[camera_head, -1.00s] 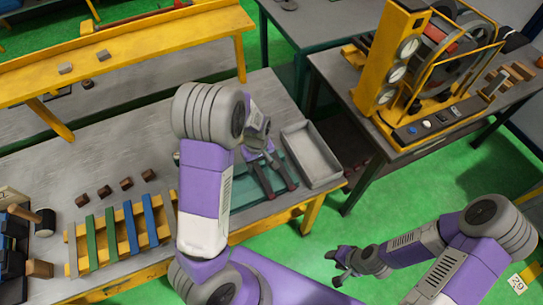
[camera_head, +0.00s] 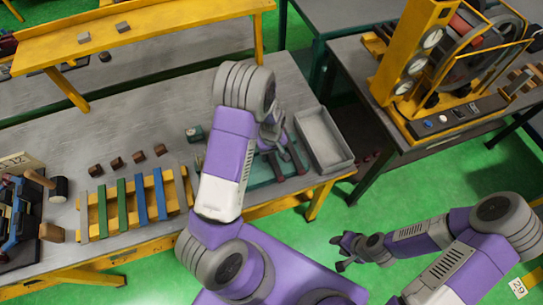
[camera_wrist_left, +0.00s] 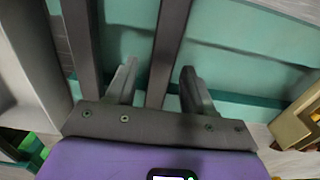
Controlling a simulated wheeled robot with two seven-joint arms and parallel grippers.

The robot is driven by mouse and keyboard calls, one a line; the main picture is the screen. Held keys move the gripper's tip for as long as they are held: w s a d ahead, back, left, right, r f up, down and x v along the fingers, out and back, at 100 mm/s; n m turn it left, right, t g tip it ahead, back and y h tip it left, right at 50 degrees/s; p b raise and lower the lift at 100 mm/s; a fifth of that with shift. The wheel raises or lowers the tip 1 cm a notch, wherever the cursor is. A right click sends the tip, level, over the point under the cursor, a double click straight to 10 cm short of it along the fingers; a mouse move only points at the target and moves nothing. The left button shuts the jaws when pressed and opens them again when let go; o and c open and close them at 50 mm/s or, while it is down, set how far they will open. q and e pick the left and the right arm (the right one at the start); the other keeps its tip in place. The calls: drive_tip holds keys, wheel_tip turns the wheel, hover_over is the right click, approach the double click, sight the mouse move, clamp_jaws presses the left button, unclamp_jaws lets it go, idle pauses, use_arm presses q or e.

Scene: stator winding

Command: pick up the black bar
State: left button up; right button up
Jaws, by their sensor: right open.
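Two dark bars lie side by side on a teal surface (camera_wrist_left: 250,35) at the bench's right end. One bar (camera_wrist_left: 168,45) runs between the fingers of my left gripper (camera_wrist_left: 160,88) in the left wrist view. The other bar (camera_wrist_left: 82,45) is left of both fingers. In the head view, the bars (camera_head: 299,158) show partly from under my left gripper (camera_head: 272,138). The left gripper is open, with gaps on both sides of the bar between its fingers. I cannot tell the height left above it. My right gripper (camera_head: 345,250) is open and empty, away from the bench.
A grey tray (camera_head: 325,140) stands just right of the bars. A slatted rack (camera_head: 130,208) with green and blue bars and several small brown blocks (camera_head: 138,157) are at left. A yellow-framed machine (camera_head: 420,70) stands on the right table. A yellow shelf (camera_head: 150,32) crosses the back.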

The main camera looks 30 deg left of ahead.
use_arm(q)
clamp_jaws()
drive_tip(key=shift+r, duration=0.1)
